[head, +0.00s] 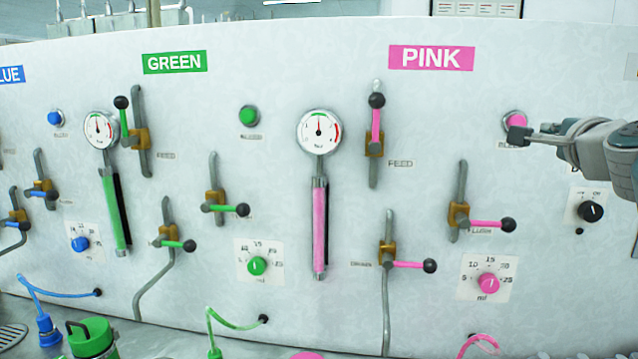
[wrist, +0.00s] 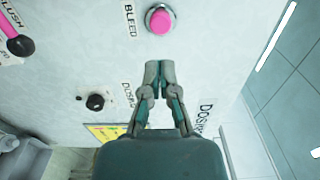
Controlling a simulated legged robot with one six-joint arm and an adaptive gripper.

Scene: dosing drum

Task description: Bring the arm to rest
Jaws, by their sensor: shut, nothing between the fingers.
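My gripper (head: 518,136) is at the right of the head view, in front of the pink bleed button (head: 517,119), and partly covers its lower edge. In the wrist view my gripper (wrist: 159,72) has its fingertips together with nothing between them. The pink button (wrist: 160,20) shows there just beyond the fingertips, with a visible gap in the picture. How far the tips stand off the panel I cannot tell.
The white panel (head: 440,130) carries pink, green and blue groups. The pink feed lever (head: 376,125), flush lever (head: 490,225) and drain lever (head: 410,265) stick out left of my arm. A black knob (head: 591,211) sits below it.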

